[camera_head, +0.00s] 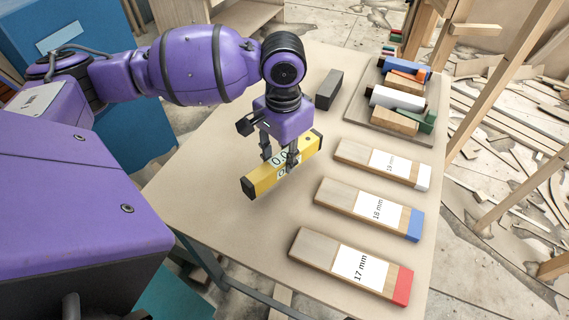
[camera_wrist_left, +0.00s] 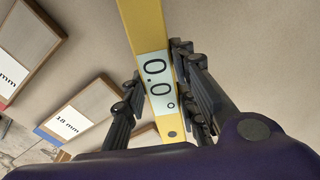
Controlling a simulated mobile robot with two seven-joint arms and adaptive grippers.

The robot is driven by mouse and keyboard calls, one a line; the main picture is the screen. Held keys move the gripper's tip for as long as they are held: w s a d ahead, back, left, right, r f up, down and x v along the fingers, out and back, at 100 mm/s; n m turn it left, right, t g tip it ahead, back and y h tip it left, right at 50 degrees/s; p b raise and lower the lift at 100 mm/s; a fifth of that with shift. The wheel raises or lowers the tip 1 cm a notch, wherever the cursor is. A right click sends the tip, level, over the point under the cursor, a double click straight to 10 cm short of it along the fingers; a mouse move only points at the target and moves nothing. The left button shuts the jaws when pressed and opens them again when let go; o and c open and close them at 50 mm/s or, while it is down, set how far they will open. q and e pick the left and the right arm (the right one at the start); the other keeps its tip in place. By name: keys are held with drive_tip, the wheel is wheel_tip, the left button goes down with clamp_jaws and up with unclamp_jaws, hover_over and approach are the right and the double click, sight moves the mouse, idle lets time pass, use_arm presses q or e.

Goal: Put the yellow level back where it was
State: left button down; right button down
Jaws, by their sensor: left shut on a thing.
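The yellow level (camera_head: 262,179) has black end caps and a white display reading 0.0°. My left gripper (camera_head: 279,163) is shut on the level near its middle, with fingers on both sides of it. In the left wrist view the level (camera_wrist_left: 143,30) runs up the picture between the dark fingers (camera_wrist_left: 160,100). The level is over the table (camera_head: 210,220); I cannot tell whether it touches the top or hangs just above it. My right gripper does not show.
Three labelled wooden blocks lie to the right: 19 mm with a white end (camera_head: 355,153), 18 mm with a blue end (camera_head: 335,194) and 17 mm with a red end (camera_head: 316,246). A dark grey block (camera_head: 329,90) lies behind. A tray (camera_head: 362,123) holds several coloured pieces. The front left tabletop is clear.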

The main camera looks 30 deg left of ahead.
sight(283, 166)
use_arm(q)
wheel_tip(283, 166, down, 3)
drive_tip(key=shift+f, duration=0.15)
drive_tip(key=c, duration=1.4)
unclamp_jaws()
drive_tip(key=shift+f, duration=0.1)
wheel_tip(283, 166, up, 12)
drive_tip(key=shift+r+p, duration=0.2)
drive_tip(key=shift+p, duration=0.35)
drive_tip(key=shift+f, duration=0.1)
